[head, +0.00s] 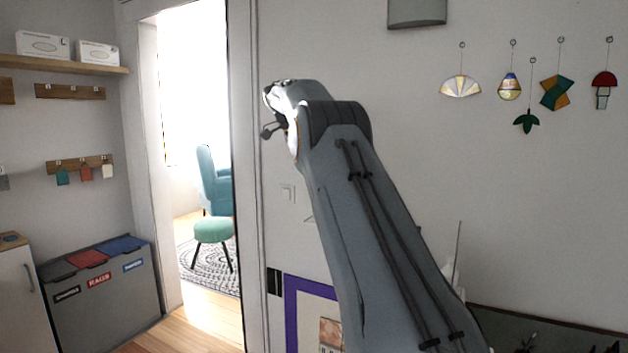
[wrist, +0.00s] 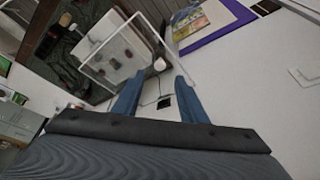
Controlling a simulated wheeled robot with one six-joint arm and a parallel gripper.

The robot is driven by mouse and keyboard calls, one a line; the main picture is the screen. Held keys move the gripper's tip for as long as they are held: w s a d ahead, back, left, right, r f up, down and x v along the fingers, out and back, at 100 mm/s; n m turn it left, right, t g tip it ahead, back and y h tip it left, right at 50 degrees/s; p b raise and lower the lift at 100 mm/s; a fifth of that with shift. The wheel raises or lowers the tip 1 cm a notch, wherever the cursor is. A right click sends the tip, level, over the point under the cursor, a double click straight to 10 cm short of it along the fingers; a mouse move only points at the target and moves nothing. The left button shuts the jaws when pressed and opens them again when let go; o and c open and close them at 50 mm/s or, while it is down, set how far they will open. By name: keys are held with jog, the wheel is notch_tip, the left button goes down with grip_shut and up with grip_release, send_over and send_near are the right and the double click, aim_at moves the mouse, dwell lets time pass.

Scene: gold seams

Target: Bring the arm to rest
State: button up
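My arm (head: 375,225) rises from the lower right of the head view and bends over at the top, in front of the wall. In the head view the gripper itself is mostly hidden behind my wrist; only a small dark part shows at the left. In the wrist view my gripper (wrist: 160,77) has two blue fingers standing well apart. I see nothing held between them; a worktop and wall lie behind.
A doorway shows a teal armchair (head: 212,180) and green stool (head: 212,231). A grey bin cabinet (head: 105,300) stands left. Glass ornaments (head: 527,121) hang on the right wall. The wrist view shows a dark table (wrist: 45,45), a clear upright panel (wrist: 125,22) and a purple-edged picture (wrist: 205,22).

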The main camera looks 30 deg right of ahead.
jog(key=shift+a, duration=0.1)
jog(key=s+a+f+n+t+y, duration=0.1)
jog(key=s+a+f+n, duration=0.45)
jog(key=a+f, duration=0.2)
jog(key=s+a+f+n+t+y, duration=0.15)
jog(key=s+a+f+n, duration=0.25)
jog(key=a+f+n, duration=0.4)
jog(key=s+a+f+n, duration=0.2)
jog(key=s+a+f, duration=0.1)
jog(key=s, duration=0.6)
jog(key=s+a+f+n+y, duration=0.1)
jog(key=s+a+f, duration=0.3)
jog(key=s, duration=0.6)
jog(key=s+a+f+n+y, duration=0.1)
jog(key=s+a+f+n, duration=0.2)
jog(key=s+f, duration=0.3)
jog(key=s+a, duration=0.1)
jog(key=s, duration=0.2)
jog(key=shift+s+a+f+g, duration=0.15)
jog(key=shift+a+f+g, duration=0.05)
jog(key=shift+g, duration=0.15)
jog(key=shift+n, duration=0.25)
